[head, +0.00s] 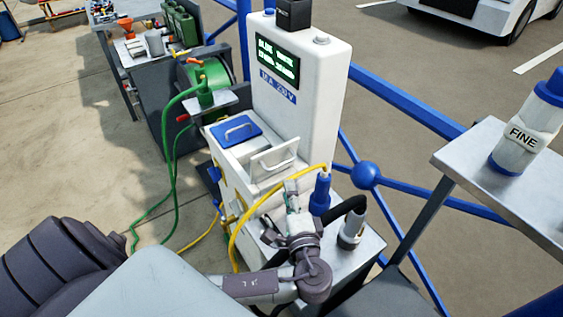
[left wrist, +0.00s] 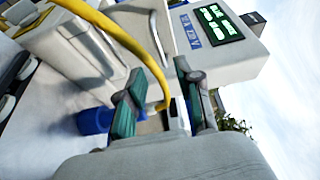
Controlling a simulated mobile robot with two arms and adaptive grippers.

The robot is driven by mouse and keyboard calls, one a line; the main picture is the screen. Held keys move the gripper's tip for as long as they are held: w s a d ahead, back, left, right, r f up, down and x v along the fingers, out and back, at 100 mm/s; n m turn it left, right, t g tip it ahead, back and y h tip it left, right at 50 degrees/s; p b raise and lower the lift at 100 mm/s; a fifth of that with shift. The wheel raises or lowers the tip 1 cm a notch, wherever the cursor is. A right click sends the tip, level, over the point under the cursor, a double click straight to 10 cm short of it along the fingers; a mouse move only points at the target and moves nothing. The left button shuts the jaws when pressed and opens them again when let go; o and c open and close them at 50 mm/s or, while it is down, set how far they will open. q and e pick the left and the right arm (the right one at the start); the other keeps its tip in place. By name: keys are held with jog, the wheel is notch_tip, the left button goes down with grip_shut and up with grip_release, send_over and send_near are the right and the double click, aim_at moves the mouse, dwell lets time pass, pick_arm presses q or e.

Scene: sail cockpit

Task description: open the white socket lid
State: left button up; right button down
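The white socket lid (head: 278,160) with its bar handle is on the front of the white power pedestal (head: 297,102), to the right of the blue lid (head: 236,131). It looks steeper than the blue lid; I cannot tell how far it is raised. Its handle (left wrist: 154,38) seems to show in the left wrist view, beyond the fingertips. My left gripper (head: 283,208) is just below and in front of the white lid, apart from it. My right gripper is out of view.
A yellow cable (head: 245,225) arcs from a blue plug (head: 320,192) close beside my left gripper. A dark hose ends in a grey nozzle (head: 352,228) to the right. A green cable reel (head: 207,75) stands left; a side table (head: 480,165) holds a bottle marked FINE.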

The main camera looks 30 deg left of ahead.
aim_at(281, 163)
pick_arm(q)
jog(key=p+x, duration=0.1)
jog(key=x, duration=0.9)
jog(key=shift+w+a+p, duration=0.1)
jog(key=shift+p, duration=0.3)
grip_shut()
